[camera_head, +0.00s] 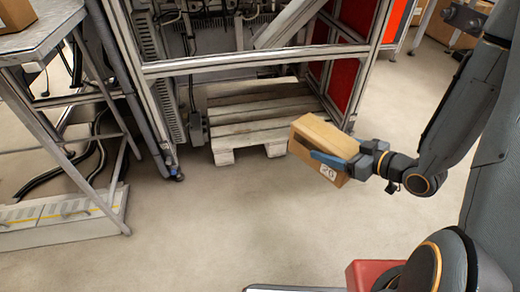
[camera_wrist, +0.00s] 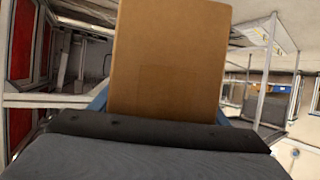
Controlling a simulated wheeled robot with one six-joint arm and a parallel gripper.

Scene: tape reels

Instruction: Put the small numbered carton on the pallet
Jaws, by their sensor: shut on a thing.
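The small numbered carton (camera_head: 313,140) is a brown box with a white label reading 20 on its near end. My gripper (camera_head: 330,161) is shut on it, with a blue finger along its side, and holds it up in the air. In the wrist view the carton (camera_wrist: 170,60) fills the middle, and blue finger parts show at both sides of it. The pallet (camera_head: 258,117) is pale slatted wood on the floor, inside the metal frame. In the head view the carton appears just right of the pallet's front right corner. The carton hides a little of what lies behind it.
A metal frame with a crossbar (camera_head: 250,61) stands over the pallet, with posts at left and right. A red panel (camera_head: 345,60) is at the frame's right. A metal table (camera_head: 35,40) with a box stands at left. The floor in front (camera_head: 220,220) is clear.

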